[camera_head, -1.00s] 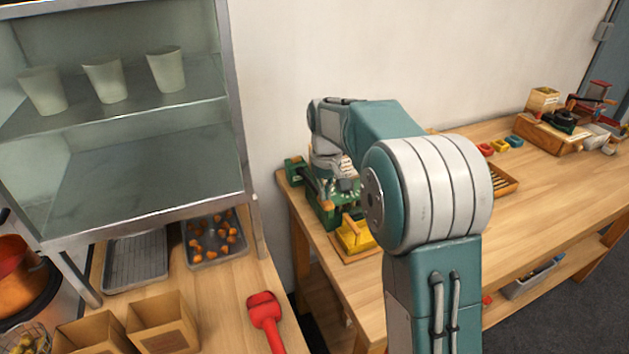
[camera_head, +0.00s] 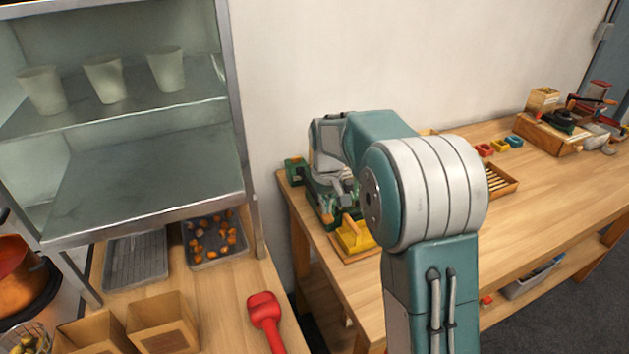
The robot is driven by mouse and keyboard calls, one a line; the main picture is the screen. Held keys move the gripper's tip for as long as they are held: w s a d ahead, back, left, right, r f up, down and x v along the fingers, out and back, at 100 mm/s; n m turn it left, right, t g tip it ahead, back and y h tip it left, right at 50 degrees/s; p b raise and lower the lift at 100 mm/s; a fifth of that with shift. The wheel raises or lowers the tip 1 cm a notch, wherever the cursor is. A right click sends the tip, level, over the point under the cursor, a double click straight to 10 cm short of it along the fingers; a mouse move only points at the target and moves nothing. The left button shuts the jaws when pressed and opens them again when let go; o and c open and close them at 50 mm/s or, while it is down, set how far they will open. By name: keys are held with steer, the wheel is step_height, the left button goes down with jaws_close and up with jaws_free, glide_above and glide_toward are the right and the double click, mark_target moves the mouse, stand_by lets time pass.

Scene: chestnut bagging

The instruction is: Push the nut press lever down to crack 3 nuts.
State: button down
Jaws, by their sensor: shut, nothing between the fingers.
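A green machine (camera_head: 318,208), which looks like the nut press, stands at the left end of the right-hand wooden table. My gripper (camera_head: 346,192) is low over this machine, shut with nothing in it. My wrist and arm hide much of the machine, and I cannot make out its lever or any nuts in it. Whether my fingertips touch the machine is too small to tell. Orange-brown chestnuts (camera_head: 222,240) lie in a metal tray (camera_head: 189,262) on the left counter.
A yellow block (camera_head: 353,236) on a wooden board sits just in front of the machine. A metal shelf unit (camera_head: 238,130) with cups is left. A red-handled tool (camera_head: 266,312) and open boxes (camera_head: 165,322) lie on the counter. The right table's middle (camera_head: 540,195) is clear.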

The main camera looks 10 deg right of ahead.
steer(key=shift+s+f, duration=0.1)
steer(key=shift+f, duration=0.65)
step_height(320, 180, up, 10)
steer(key=w, duration=0.1)
steer(key=shift+r, duration=0.25)
steer(key=shift+a+f, duration=0.1)
stand_by(0.5)
steer(key=shift+f, duration=1.05)
